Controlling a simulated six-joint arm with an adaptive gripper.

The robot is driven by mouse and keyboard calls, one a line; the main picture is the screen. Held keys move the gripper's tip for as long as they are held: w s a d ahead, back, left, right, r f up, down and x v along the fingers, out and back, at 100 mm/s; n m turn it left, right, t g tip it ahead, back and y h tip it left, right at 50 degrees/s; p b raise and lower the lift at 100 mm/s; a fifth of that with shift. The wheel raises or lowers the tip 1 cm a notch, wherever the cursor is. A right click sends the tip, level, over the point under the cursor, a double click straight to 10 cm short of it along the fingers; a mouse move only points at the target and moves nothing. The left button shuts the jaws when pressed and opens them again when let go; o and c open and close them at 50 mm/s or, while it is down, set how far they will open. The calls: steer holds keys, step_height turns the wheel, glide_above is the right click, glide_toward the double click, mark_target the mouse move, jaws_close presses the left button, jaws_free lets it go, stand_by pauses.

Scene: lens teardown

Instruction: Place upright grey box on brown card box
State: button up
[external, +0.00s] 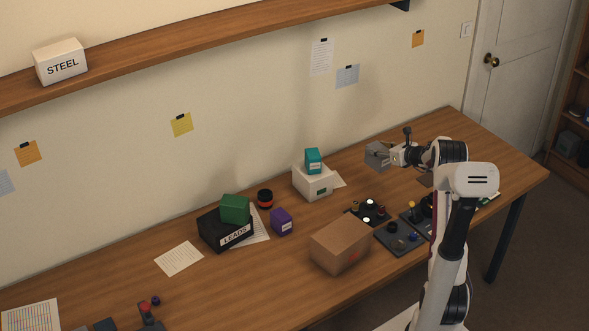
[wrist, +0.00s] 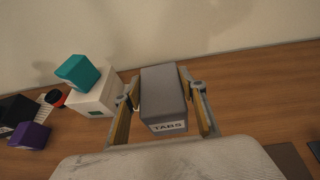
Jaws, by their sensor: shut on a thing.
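The grey box (wrist: 162,92) with a TABS label is between my gripper's fingers (wrist: 165,112) in the wrist view, and the gripper is shut on it. In the external view the grey box (external: 377,155) is held at my gripper (external: 391,157), above the back right part of the table. It looks tilted there. The brown card box (external: 341,244) stands on the table near the front edge, to the left of and nearer the camera than my gripper. Its top is bare. The brown box is not seen in the wrist view.
A white box (external: 312,184) with a teal box (external: 313,160) on it stands left of my gripper. A black LEADS box (external: 225,232) bears a green box (external: 235,208). A purple box (external: 282,222) stands nearby. Dark trays of small parts (external: 400,238) lie right of the brown box.

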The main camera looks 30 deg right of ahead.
mark_target(386, 170)
steer(key=shift+f, duration=2.3)
steer(key=shift+f, duration=2.3)
steer(key=shift+f, duration=0.2)
steer(key=o, duration=1.4)
steer(key=shift+c, duration=0.2)
steer(key=shift+s, duration=0.1)
steer(key=shift+d+v, duration=0.15)
steer(key=shift+v, duration=1.15)
steer(key=shift+d+v, duration=0.2)
steer(key=shift+v, duration=2.35)
